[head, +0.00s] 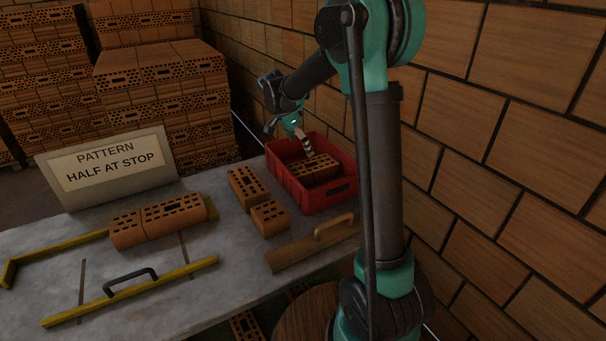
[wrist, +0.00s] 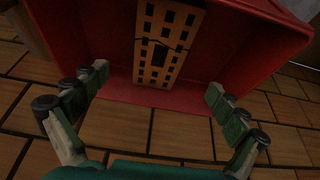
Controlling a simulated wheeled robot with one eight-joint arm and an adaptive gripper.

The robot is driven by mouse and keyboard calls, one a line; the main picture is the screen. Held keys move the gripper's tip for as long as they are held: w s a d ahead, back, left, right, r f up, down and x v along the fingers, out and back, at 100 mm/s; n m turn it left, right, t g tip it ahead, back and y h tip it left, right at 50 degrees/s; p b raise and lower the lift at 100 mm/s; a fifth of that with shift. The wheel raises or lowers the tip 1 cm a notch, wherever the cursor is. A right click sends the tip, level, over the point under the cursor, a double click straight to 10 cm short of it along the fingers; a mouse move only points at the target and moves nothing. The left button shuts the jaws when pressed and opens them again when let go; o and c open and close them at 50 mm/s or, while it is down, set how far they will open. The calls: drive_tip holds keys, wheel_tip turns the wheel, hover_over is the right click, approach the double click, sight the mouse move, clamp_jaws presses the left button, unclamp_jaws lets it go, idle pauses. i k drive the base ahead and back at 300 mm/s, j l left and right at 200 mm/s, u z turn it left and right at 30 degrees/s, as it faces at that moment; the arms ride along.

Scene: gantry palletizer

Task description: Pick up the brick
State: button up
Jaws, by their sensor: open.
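A perforated orange brick (head: 315,168) lies in the red crate (head: 335,197) at the right end of the table. In the wrist view the brick (wrist: 162,45) lies lengthwise in the crate (wrist: 270,35), its holes facing up. My gripper (head: 300,139) is at the crate's far side by the brick. In the wrist view my gripper (wrist: 157,90) is open, with a finger to each side of the brick's near end and nothing between the fingertips. I cannot tell its exact height above the brick.
A whole brick (head: 247,187) and a half brick (head: 270,217) stand left of the crate. A wooden float (head: 313,244) lies in front. More bricks (head: 160,220) sit by the yellow frame (head: 130,291). A sign (head: 106,169) reads "PATTERN HALF AT STOP". A brick wall (head: 500,150) is close on the right.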

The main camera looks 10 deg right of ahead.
sight(249, 189)
drive_tip(key=l+u, duration=0.2)
drive_tip(key=u, duration=0.2)
drive_tip(key=l+u, duration=0.15)
drive_tip(key=u, duration=0.2)
